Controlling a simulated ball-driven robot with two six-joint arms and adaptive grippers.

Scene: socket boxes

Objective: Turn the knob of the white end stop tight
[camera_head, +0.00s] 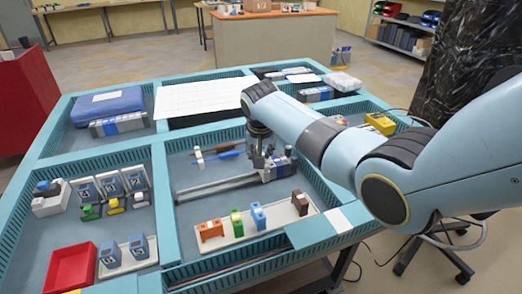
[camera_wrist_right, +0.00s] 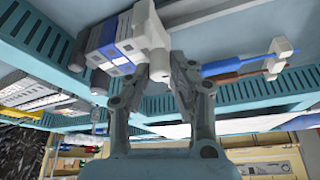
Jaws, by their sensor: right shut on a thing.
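The white end stop (camera_wrist_right: 150,28) sits at the end of a row of grey, white and blue terminal blocks (camera_wrist_right: 110,45) on a metal rail. In the head view the row (camera_head: 280,168) stands at the right end of the rail (camera_head: 215,187), and my gripper hides most of the end stop. My right gripper (camera_wrist_right: 165,75) is shut on the end stop's knob (camera_wrist_right: 160,73), one finger on each side. In the head view the right gripper (camera_head: 261,160) points down over the left end of the row. My left gripper is not in view.
A blue and a brown tool rest in a white holder (camera_head: 198,158) behind the rail. In front lies a pale tray (camera_head: 260,238) with orange, green, blue and brown pieces. A red bin (camera_head: 70,268) stands at front left. Teal dividers (camera_head: 160,190) wall the compartments.

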